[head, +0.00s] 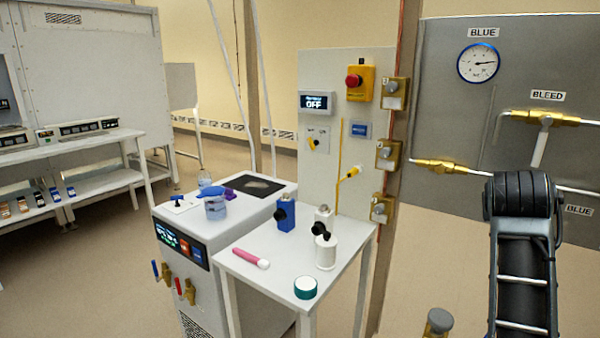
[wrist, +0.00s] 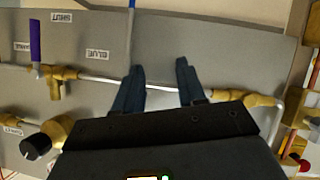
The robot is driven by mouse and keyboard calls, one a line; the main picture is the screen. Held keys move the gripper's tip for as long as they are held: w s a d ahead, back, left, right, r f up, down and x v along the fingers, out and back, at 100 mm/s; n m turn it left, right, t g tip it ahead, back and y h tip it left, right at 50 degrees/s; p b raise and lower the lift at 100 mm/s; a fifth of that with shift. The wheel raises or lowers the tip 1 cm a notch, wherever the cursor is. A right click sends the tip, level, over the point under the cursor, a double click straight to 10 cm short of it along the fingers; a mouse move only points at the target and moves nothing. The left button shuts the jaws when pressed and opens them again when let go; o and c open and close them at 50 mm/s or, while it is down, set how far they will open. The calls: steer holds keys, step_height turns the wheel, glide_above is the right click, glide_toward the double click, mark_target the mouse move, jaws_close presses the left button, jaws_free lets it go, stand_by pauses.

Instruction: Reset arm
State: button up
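My gripper (wrist: 159,80) shows in the wrist view with its two dark fingers apart and nothing between them. Behind the fingers is a grey panel (wrist: 220,45) with brass fittings and a pale pipe (wrist: 100,82). I cannot tell how far the fingertips are from the pipe. In the head view my arm stands at the right, in front of the grey gauge panel (head: 455,125). The gripper itself cannot be made out there.
A small white table (head: 270,285) holds a pink tube (head: 250,258), a teal-rimmed round item (head: 305,288), a white bottle (head: 326,252) and a blue block (head: 286,214). A white cabinet (head: 185,290) stands beside it. Floor shows between table and arm.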

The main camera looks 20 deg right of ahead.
steer(key=s+a+f+n+t+y, duration=0.55)
steer(key=s+a+f+n, duration=0.25)
steer(key=s+a+f, duration=0.95)
steer(key=s+a+r+y, duration=0.1)
steer(key=s+a, duration=0.3)
steer(key=s, duration=0.3)
steer(key=s+a+r+t+y, duration=0.1)
steer(key=s+a+y, duration=0.1)
steer(key=s+a, duration=0.3)
steer(key=s+a+r+t+y, duration=0.1)
steer(key=s+a, duration=0.4)
steer(key=s, duration=0.6)
steer(key=shift+y, duration=0.55)
